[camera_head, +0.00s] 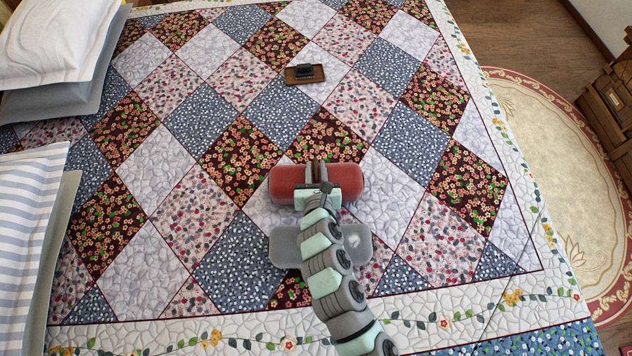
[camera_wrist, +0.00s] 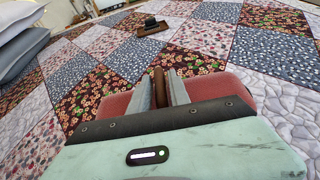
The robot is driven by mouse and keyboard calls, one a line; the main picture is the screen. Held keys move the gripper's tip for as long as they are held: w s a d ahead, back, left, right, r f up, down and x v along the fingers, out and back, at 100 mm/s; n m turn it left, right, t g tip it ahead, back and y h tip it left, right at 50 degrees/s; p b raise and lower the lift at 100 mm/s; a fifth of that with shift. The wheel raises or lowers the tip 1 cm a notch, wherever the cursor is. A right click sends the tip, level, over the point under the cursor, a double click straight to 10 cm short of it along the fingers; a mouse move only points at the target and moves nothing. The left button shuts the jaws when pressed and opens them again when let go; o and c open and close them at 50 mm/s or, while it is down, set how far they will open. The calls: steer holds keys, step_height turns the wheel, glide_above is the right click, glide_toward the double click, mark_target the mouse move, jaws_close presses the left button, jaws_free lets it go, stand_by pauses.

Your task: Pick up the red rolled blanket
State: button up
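The red rolled blanket (camera_head: 284,184) lies across the quilted bed, in the middle of the head view. It also shows on both sides of my fingers in the wrist view (camera_wrist: 113,104). My gripper (camera_head: 316,172) is over its middle, with the fingers close together. In the wrist view, my gripper (camera_wrist: 160,88) has its two grey fingers closed in on a narrow brown strip (camera_wrist: 158,86) at the blanket's middle. My gripper body hides the blanket's near middle. I cannot tell whether the blanket is lifted off the quilt.
A small brown tray with a dark object (camera_head: 304,74) lies farther back. Striped pillows (camera_head: 30,200) are at the left. The patchwork quilt (camera_head: 190,235) is clear around these.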

jaws_close()
stand_by(1.0)
